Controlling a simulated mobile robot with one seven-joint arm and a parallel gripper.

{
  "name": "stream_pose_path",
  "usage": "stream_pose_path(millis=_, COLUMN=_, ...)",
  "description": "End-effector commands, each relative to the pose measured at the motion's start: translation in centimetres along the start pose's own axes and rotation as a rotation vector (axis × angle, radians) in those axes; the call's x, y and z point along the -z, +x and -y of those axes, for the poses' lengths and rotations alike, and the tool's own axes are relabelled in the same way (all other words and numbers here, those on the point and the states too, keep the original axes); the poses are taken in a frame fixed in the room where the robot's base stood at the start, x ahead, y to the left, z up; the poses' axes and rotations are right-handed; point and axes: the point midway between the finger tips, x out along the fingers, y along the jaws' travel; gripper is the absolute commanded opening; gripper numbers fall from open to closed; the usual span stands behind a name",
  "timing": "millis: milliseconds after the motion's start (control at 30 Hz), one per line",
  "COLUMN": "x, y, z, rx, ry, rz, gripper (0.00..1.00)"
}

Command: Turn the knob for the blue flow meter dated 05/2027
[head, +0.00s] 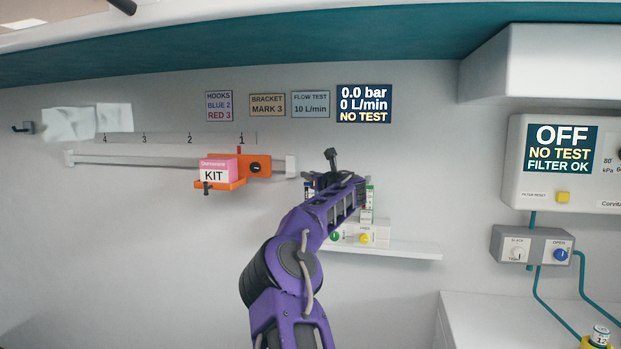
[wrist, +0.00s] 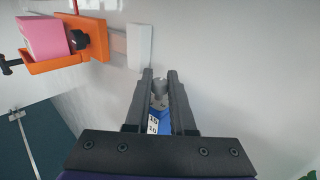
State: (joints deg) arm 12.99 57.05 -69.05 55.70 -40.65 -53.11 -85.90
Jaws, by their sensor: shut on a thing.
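In the wrist view my gripper (wrist: 159,78) is shut on a grey knob (wrist: 160,88), one finger on each side. I cannot make out a 05/2027 date. In the head view my purple arm reaches up in front of the wall and hides the knob and the fingertips. A bluish item (head: 309,188) shows at the left of the arm's end. The wall display (head: 364,104) reads 0.0 bar, 0 L/min, NO TEST.
A white shelf (head: 400,250) holds small boxes behind my arm. An orange holder (head: 254,167) with a pink KIT box (head: 218,170) hangs on the rail to the left. A FLOW TEST 10 L/min sign (head: 310,104) is above. A control box (head: 532,246) is at right.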

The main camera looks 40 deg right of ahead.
Motion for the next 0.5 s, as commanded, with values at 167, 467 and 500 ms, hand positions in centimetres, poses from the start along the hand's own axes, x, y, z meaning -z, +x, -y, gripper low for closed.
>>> stream_pose_path(millis=167, x=-0.56, y=-0.06, z=0.35, rx=-0.154, ry=-0.001, rz=-0.002, gripper=0.00)
stream_pose_path(millis=467, x=-0.30, y=0.01, z=0.18, rx=-0.312, ry=0.001, rz=-0.003, gripper=0.00)
stream_pose_path(millis=500, x=-0.31, y=0.02, z=0.08, rx=-0.328, ry=0.001, rz=-0.002, gripper=0.00)
